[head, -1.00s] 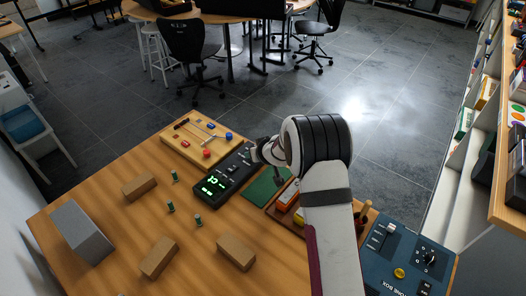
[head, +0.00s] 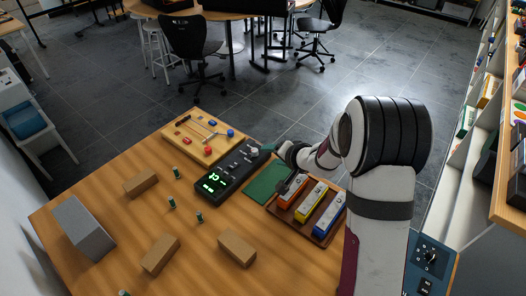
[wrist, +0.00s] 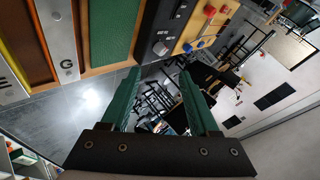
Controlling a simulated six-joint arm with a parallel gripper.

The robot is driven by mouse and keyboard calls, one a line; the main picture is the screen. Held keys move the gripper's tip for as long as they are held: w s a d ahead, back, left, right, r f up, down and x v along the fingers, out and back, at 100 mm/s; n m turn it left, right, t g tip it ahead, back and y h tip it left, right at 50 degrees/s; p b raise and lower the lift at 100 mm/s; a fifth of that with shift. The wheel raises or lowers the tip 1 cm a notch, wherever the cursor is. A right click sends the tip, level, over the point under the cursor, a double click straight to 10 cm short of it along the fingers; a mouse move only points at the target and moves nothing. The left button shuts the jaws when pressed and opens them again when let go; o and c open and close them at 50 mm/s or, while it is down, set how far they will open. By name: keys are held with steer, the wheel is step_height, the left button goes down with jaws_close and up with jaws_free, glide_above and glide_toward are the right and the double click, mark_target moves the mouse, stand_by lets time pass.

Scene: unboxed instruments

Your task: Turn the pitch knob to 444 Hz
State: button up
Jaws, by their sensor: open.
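A black tuner (head: 207,190) with a lit green display (head: 213,181) lies near the far edge of the wooden table. Small controls run along its top, and the display digits are too small to read surely. In the wrist view the end of the tuner (wrist: 150,28) carries a grey round knob (wrist: 160,48); its label is not legible. My gripper (head: 265,149) is at the tuner's far end. In the wrist view its green fingers (wrist: 160,72) are open and apart, with nothing between them. The knob appears beyond the fingertips, apart from them.
A green mat (head: 267,180) and a wooden tray (head: 272,209) with coloured bars sit right of the tuner. A wooden board with coloured knobs (head: 204,153) is left of it. A blue box (head: 420,268) with a dial stands at right, partly behind my arm. Blocks lie at left.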

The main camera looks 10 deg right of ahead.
mark_target(257, 152)
steer(key=d+f+m+y, duration=0.1)
steer(key=m, duration=0.6)
steer(key=s+d+f+m+t+y, duration=0.1)
steer(key=d+m, duration=0.1)
steer(key=m, duration=0.5)
steer(key=s+d+f+m+t+y, duration=0.1)
steer(key=d+m, duration=0.1)
steer(key=m, duration=0.5)
steer(key=shift+s+m, duration=0.2)
steer(key=shift+m, duration=0.1)
steer(key=x, duration=1.5)
steer(key=shift+w+a, duration=0.2)
steer(key=shift+a, duration=0.3)
steer(key=shift+y, duration=0.3)
jaws_close()
